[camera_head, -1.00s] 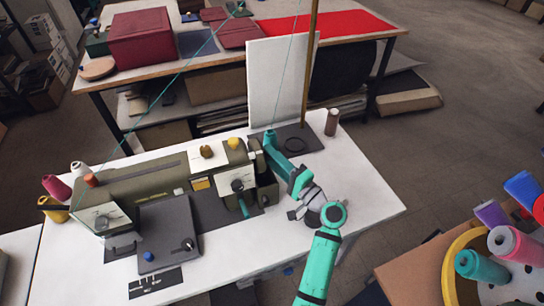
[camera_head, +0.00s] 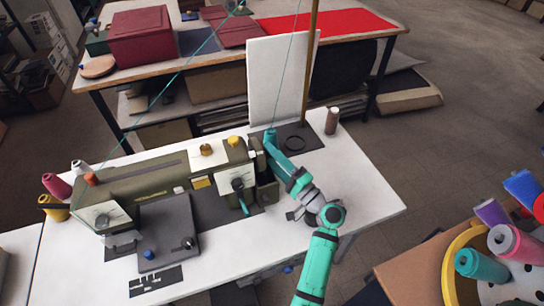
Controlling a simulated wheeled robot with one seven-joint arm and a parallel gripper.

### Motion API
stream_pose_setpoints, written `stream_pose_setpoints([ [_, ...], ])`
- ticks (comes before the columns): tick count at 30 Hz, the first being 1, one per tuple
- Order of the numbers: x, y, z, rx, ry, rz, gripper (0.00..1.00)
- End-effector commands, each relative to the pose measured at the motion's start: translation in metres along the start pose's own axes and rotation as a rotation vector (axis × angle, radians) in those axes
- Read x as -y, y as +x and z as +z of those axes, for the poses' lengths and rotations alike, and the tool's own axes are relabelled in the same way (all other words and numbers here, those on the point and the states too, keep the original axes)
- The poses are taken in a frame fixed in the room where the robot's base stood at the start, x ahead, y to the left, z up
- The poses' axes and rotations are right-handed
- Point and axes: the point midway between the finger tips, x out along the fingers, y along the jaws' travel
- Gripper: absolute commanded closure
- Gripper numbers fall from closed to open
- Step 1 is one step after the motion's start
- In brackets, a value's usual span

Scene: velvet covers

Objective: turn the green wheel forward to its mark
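The olive-green sewing machine (camera_head: 150,188) stands on a white table. My arm comes up from the bottom, bends at a teal joint, and lies along the right of the machine. Grey parts show by the bend. My gripper's fingertips cannot be made out, nor whether they touch anything.
A dark thread stand base (camera_head: 312,137) with a tall wooden pole is behind my arm. A brown spool (camera_head: 332,121) stands beside it. Thread cones (camera_head: 56,186) are at the machine's left. The white table's right part (camera_head: 372,200) is clear. A yellow-rimmed container with spools (camera_head: 480,266) is lower right.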

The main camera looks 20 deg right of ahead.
Motion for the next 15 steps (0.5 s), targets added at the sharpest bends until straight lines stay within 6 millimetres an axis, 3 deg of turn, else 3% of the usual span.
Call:
stream_pose_setpoints([
  [8, -0.002, -0.007, -0.001, -0.003, 0.002, 0.003, 0.46],
  [15, -0.002, -0.046, -0.001, -0.003, 0.002, 0.003, 0.46],
])
